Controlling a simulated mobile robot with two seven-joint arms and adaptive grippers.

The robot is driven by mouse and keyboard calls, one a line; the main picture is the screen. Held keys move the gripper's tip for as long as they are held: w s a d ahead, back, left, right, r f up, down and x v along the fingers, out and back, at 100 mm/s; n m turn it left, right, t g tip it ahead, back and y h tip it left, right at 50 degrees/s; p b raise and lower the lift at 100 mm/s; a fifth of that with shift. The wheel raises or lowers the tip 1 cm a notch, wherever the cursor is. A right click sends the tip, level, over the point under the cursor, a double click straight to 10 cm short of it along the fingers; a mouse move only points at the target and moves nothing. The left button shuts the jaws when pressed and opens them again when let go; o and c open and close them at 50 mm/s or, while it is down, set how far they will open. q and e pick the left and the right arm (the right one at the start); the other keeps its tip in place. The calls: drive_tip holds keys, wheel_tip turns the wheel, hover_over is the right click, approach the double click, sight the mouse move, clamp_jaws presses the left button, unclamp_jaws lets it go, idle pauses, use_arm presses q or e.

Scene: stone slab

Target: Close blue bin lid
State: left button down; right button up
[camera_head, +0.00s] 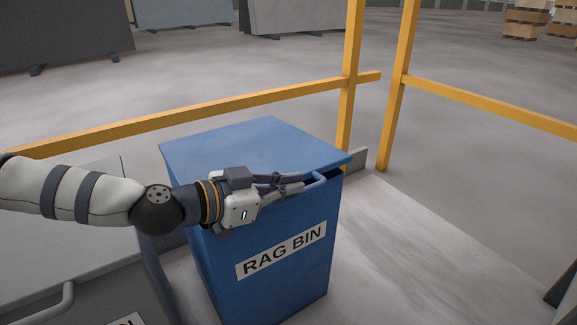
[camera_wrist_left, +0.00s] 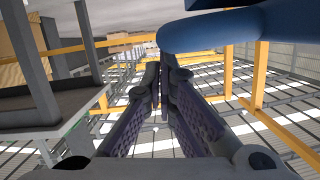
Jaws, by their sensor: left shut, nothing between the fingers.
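The blue bin (camera_head: 270,285), labelled RAG BIN, stands in the middle of the head view. Its blue lid (camera_head: 255,145) lies almost flat over the top, with a narrow dark gap under its front right edge. A blue handle bar (camera_head: 318,182) sticks out at the lid's front. My left gripper (camera_head: 301,184) is shut and empty, lying across the front of the lid beside the handle. Contact cannot be told. In the left wrist view its fingers (camera_wrist_left: 163,75) meet below a large blue rounded part (camera_wrist_left: 235,28), likely the handle. My right gripper is not in view.
A grey bin (camera_head: 75,235) with a handle stands to the left, under my left arm. Yellow railings (camera_head: 220,107) run behind and to the right of the bins. The floor (camera_head: 400,250) right of the blue bin is clear. Stone slabs (camera_head: 295,15) stand far back.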

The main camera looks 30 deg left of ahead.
use_arm(q)
drive_tip(key=shift+m, duration=0.4)
drive_tip(key=f, duration=0.1)
drive_tip(key=f+b, duration=0.1)
drive_tip(key=f, duration=0.2)
drive_tip(key=shift+s+d+f+b, duration=0.15)
drive_tip(key=shift+d+f+b, duration=0.1)
drive_tip(key=shift+b, duration=0.1)
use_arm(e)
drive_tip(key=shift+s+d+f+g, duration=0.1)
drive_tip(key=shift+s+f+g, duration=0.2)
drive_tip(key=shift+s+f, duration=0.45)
